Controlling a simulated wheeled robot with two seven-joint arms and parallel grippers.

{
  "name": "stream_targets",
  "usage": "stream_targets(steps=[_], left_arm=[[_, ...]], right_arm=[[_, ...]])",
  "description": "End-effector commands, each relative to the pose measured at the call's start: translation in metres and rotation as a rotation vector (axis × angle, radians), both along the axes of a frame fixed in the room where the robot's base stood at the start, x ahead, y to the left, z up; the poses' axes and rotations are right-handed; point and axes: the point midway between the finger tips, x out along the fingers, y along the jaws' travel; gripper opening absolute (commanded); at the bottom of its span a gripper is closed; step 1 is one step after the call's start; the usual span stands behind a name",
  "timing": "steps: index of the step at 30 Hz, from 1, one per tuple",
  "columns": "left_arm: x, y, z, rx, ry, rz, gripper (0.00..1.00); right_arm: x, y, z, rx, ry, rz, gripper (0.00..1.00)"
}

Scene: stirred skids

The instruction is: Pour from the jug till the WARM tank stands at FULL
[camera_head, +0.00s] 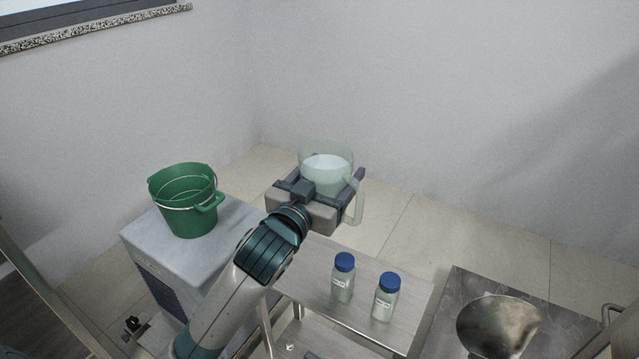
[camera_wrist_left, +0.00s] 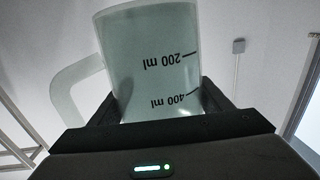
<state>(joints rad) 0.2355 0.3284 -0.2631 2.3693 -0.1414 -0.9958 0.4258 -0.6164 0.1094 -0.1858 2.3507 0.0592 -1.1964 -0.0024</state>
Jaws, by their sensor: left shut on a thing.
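A clear jug (camera_head: 327,166) with pale whitish contents and a handle on its right is held up near the middle of the head view, roughly upright. My left gripper (camera_head: 326,190) is shut on the jug, with a dark finger on each side of it. In the left wrist view the jug (camera_wrist_left: 150,60) shows upside-down marks of 200 ml and 400 ml, with its handle at left. I see no tank that I can read as WARM, and no FULL mark. My right gripper is out of view.
A green bucket (camera_head: 187,200) stands on a grey cabinet (camera_head: 150,238) at left. Two blue-capped bottles (camera_head: 343,278) (camera_head: 385,298) stand on a low table (camera_head: 318,262) in front of the jug. A metal bowl (camera_head: 497,325) sits on a dark surface (camera_head: 463,287) at right. Bare floor lies behind.

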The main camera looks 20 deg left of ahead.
Motion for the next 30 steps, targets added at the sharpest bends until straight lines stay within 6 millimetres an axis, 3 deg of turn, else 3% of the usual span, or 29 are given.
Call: stream_targets(steps=[3, 9, 30], left_arm=[[-0.004, -0.009, 0.019, -0.015, -0.006, 0.032, 0.18], [-0.008, -0.015, 0.031, -0.025, 0.001, 0.065, 0.18], [-0.009, -0.015, 0.032, -0.025, 0.004, 0.071, 0.18]], right_arm=[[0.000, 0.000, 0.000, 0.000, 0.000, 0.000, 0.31], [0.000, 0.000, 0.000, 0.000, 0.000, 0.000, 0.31], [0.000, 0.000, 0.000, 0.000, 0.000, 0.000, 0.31]])
